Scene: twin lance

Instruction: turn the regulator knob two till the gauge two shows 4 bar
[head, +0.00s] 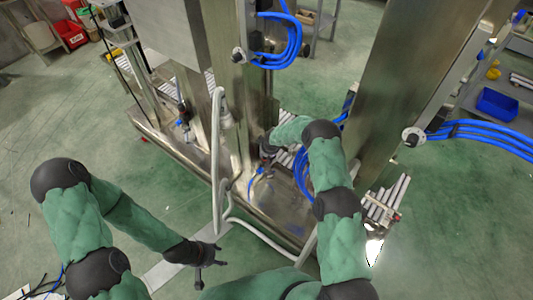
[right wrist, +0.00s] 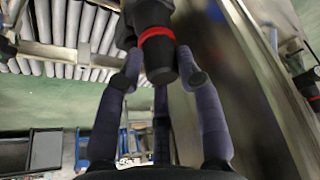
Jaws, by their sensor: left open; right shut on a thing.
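In the right wrist view a black knob with a red ring (right wrist: 158,48) sits between the fingers of my right gripper (right wrist: 161,66). The fingers are closed on it from both sides. In the head view my right gripper (head: 267,147) reaches in at the steel column, small and partly hidden by its own arm; the knob cannot be made out there. My left gripper (head: 211,274) is open and empty, low over the floor at the bottom, away from the machine. No gauge dial can be read in either view, so the pressure cannot be told.
Steel columns (head: 383,110) flank the work spot, with blue hoses (head: 284,50) and a grey hose (head: 217,165) hanging near. Rollers (right wrist: 75,25) lie beside the knob. A blue bin (head: 497,104) stands at right. The green floor at left is mostly clear.

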